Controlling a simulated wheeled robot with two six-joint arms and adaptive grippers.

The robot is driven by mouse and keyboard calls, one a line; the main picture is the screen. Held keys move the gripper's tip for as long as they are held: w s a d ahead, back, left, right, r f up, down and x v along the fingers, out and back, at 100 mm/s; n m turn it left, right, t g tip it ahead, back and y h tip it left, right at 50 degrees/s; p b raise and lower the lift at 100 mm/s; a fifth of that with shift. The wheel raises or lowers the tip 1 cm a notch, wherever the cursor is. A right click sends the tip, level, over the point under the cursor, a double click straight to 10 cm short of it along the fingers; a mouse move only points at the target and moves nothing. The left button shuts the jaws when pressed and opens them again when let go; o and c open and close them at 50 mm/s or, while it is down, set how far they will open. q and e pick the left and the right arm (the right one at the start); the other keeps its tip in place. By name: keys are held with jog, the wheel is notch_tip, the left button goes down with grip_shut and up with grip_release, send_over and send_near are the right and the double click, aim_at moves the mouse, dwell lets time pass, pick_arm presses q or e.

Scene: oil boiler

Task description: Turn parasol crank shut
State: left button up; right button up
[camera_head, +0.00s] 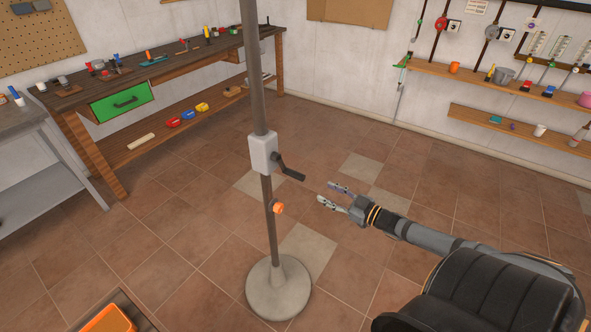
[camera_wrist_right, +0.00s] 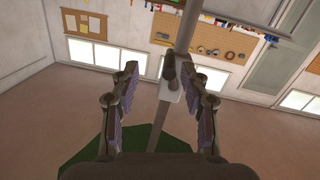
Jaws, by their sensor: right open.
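The parasol pole (camera_head: 254,75) stands upright on a round grey base (camera_head: 278,287). A pale crank housing (camera_head: 263,152) is fixed around the pole, with a dark crank handle (camera_head: 290,172) sticking out to its right and slightly down. An orange knob (camera_head: 278,208) sits lower on the pole. My right gripper (camera_head: 333,195) is open and empty, to the right of the crank handle and a little lower, apart from it. In the right wrist view the crank handle (camera_wrist_right: 169,68) and the housing (camera_wrist_right: 169,92) appear between the open fingers (camera_wrist_right: 165,95), farther ahead. My left gripper is not in view.
A wooden workbench (camera_head: 180,62) with a green drawer (camera_head: 122,103) and tools stands at the back left. Wall shelves (camera_head: 500,85) hold several items at the right. An orange bin (camera_head: 108,320) is at the bottom left. The tiled floor around the base is clear.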

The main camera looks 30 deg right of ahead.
aim_at(297, 176)
jog(key=shift+n+y, duration=0.4)
jog(key=shift+y, duration=0.3)
jog(key=w+a+r+b, duration=0.1)
jog(key=w, duration=0.1)
jog(key=w+a+r+b, duration=0.1)
jog(key=w+a+b, duration=0.1)
jog(key=w, duration=0.1)
jog(key=w+a+r+b, duration=0.1)
jog(key=w+a+b, duration=0.1)
jog(key=w, duration=0.1)
jog(key=shift+w+a+r, duration=0.1)
jog(key=shift+w+a, duration=0.05)
jog(key=shift+w, duration=0.1)
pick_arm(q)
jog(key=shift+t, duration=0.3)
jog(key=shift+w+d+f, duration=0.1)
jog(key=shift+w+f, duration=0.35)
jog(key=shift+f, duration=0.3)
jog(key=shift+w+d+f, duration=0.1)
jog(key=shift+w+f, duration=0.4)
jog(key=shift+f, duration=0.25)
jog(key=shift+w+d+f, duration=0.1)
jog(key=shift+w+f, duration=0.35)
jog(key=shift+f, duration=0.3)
pick_arm(e)
jog(key=shift+x, duration=0.9)
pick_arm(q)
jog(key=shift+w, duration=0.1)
pick_arm(e)
jog(key=shift+c, duration=0.2)
